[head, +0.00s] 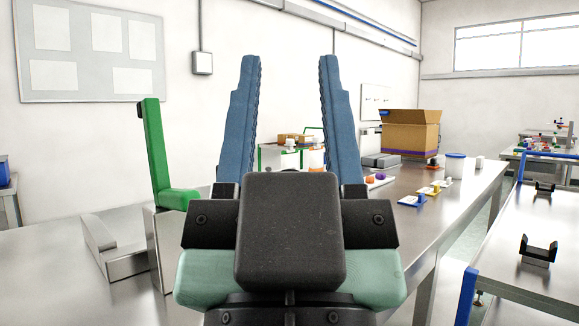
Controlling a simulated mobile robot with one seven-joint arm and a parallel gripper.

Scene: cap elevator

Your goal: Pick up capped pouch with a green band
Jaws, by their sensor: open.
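My gripper (290,65) fills the middle of the head view, its two blue fingers wide apart and nothing between them. I cannot make out a capped pouch with a green band. Small pieces stand on the metal table right of the fingers: a white piece on a blue base (411,200), a yellow piece (428,190) and a white-topped piece (445,183). They are too small to identify as pouches. My gripper body hides part of the table.
A green L-shaped bracket (155,160) on a metal block stands close at left. A cardboard box (410,133), a white tub (460,168) and a tray with orange and purple pieces (378,180) stand farther back. Another workbench (510,245) is at right.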

